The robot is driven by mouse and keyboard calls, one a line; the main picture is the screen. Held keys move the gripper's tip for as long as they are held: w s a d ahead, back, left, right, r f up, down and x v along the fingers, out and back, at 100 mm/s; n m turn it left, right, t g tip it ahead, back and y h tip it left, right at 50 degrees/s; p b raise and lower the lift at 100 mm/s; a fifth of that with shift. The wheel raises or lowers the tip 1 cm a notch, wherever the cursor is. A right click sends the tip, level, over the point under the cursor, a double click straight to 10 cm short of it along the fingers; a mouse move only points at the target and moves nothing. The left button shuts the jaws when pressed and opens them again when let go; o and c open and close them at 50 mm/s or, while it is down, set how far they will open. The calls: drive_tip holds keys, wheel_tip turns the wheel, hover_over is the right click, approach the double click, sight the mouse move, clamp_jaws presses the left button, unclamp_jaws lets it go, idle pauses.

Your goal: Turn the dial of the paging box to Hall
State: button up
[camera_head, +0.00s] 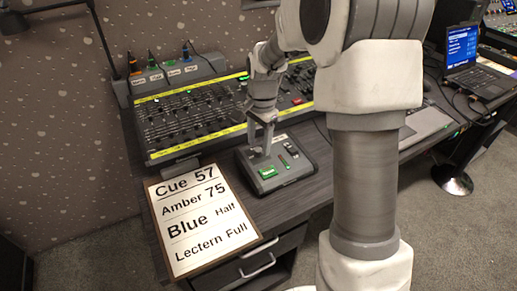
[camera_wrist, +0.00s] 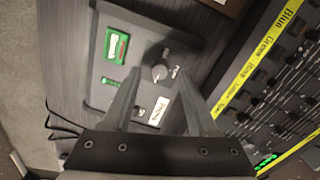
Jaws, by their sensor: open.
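The paging box (camera_head: 300,170) is a grey box on the desk in front of the fader console, with a lit green panel (camera_head: 267,172) on its front left. In the wrist view the box (camera_wrist: 98,97) shows a round dial (camera_wrist: 160,72) with a pale mark beside it, and a white label (camera_wrist: 158,112) below; I cannot read the dial's setting. My gripper (camera_head: 262,153) is open and points down over the box. In the wrist view the dial appears between the fingertips (camera_wrist: 161,79); I cannot tell whether they touch it. In the head view the fingers hide the dial.
The fader console (camera_head: 190,122) with yellow label strips stands just behind the box. A cue sign (camera_head: 204,218) lies at the desk's front left. A laptop (camera_head: 475,75) is at the far right. My arm covers the right middle of the head view.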

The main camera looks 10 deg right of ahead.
drive_tip(key=shift+f, duration=0.8)
clamp_jaws()
